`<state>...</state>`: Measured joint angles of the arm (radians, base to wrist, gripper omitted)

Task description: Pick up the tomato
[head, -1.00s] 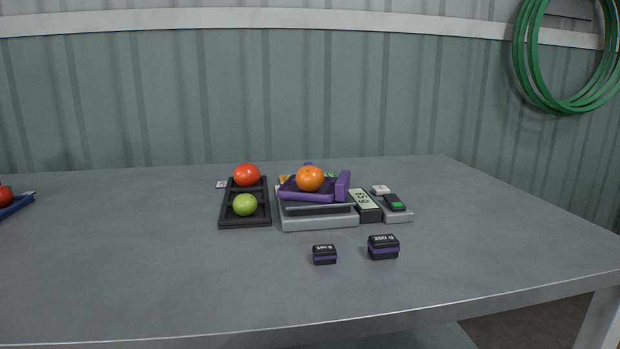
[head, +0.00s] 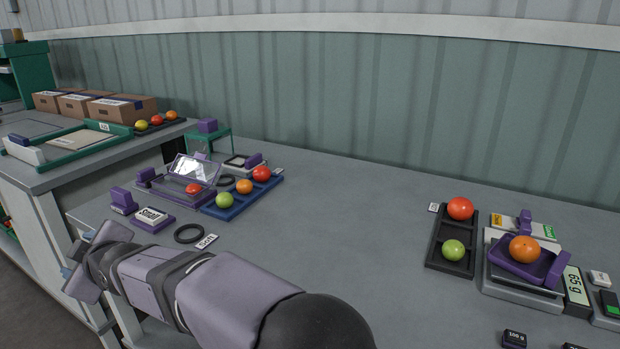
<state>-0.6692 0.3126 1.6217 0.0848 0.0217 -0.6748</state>
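Several tomatoes are in view. An orange tomato (head: 523,249) sits in the purple cradle on the scale (head: 520,292) at the right. A red tomato (head: 460,208) and a green tomato (head: 453,250) lie in the black tray (head: 437,262) beside it. A blue tray (head: 236,211) holds a green (head: 224,200), an orange (head: 244,186) and a red tomato (head: 262,174). Another red tomato (head: 193,188) lies in a purple-framed box with a raised clear lid (head: 196,168). My gripper (head: 76,256) is at the lower left, apart from all tomatoes; its finger opening is unclear.
A black ring (head: 189,233) and small purple blocks (head: 123,201) lie near the blue tray. Cartons (head: 122,109) and a green frame (head: 67,140) stand on the left bench. A small weight (head: 514,339) is at the lower right. The table between the trays is clear.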

